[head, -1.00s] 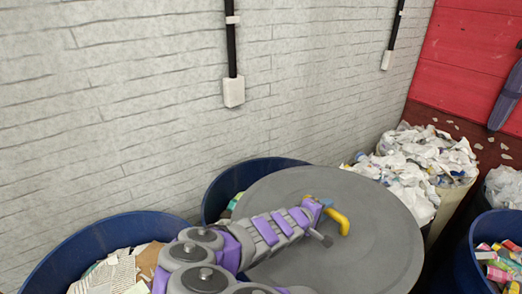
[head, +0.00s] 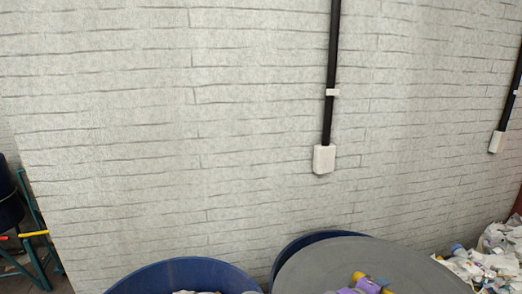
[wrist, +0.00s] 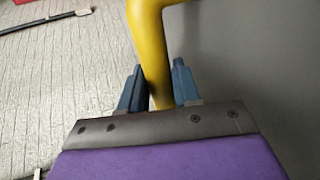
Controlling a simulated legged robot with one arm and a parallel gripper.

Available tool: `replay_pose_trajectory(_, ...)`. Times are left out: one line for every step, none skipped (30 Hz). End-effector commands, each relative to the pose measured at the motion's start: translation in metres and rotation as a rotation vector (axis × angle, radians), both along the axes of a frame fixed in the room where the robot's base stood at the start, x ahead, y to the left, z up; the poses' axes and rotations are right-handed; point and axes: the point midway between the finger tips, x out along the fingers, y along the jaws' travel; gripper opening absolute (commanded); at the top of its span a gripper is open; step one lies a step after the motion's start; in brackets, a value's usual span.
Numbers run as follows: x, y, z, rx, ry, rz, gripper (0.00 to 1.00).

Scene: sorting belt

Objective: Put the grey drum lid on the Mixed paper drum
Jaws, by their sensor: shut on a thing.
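The grey drum lid (head: 330,262) is a large flat disc at the bottom of the head view, in front of a blue drum (head: 297,243) that it partly hides. Its grey surface (wrist: 260,70) fills the right of the wrist view. My gripper (wrist: 160,85) is shut on the lid's yellow handle (wrist: 152,48), with a blue finger on each side of the bar. A second blue drum (head: 185,272) stands to the left, with paper just showing inside. No drum label is readable, so I cannot tell which is Mixed paper.
A pale brick wall (head: 150,130) stands close behind the drums, with a black pipe and white box (head: 324,159) on it. A heap of white waste (head: 490,260) lies at the right. A blue-green frame (head: 37,245) stands at the far left.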

Motion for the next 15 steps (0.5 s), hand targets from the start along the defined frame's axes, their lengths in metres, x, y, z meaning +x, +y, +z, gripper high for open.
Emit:
replay_pose_trajectory(0.003, 0.004, 0.003, -0.001, -0.005, 0.013, 0.00)
replay_pose_trajectory(0.004, 0.007, 0.003, 0.002, -0.004, 0.022, 0.00)
replay_pose_trajectory(0.006, 0.011, 0.005, 0.002, -0.003, 0.038, 0.00)
replay_pose_trajectory(0.008, 0.014, 0.006, 0.004, -0.004, 0.049, 0.00)
replay_pose_trajectory(0.011, 0.017, 0.008, 0.002, -0.006, 0.061, 0.00)
replay_pose_trajectory(0.013, 0.021, 0.009, 0.003, -0.005, 0.076, 0.00)
replay_pose_trajectory(0.014, 0.024, 0.009, 0.003, -0.003, 0.086, 0.00)
replay_pose_trajectory(0.016, 0.026, 0.010, 0.004, -0.004, 0.095, 0.00)
replay_pose_trajectory(0.018, 0.029, 0.012, 0.002, -0.004, 0.107, 0.00)
replay_pose_trajectory(0.019, 0.031, 0.013, 0.002, -0.004, 0.115, 0.00)
replay_pose_trajectory(0.021, 0.033, 0.014, 0.003, -0.004, 0.123, 0.00)
replay_pose_trajectory(0.022, 0.036, 0.014, 0.004, -0.003, 0.133, 0.00)
replay_pose_trajectory(0.024, 0.038, 0.016, 0.003, -0.004, 0.141, 0.00)
replay_pose_trajectory(0.025, 0.040, 0.017, 0.002, -0.005, 0.149, 0.00)
replay_pose_trajectory(0.027, 0.043, 0.019, 0.002, -0.005, 0.161, 0.00)
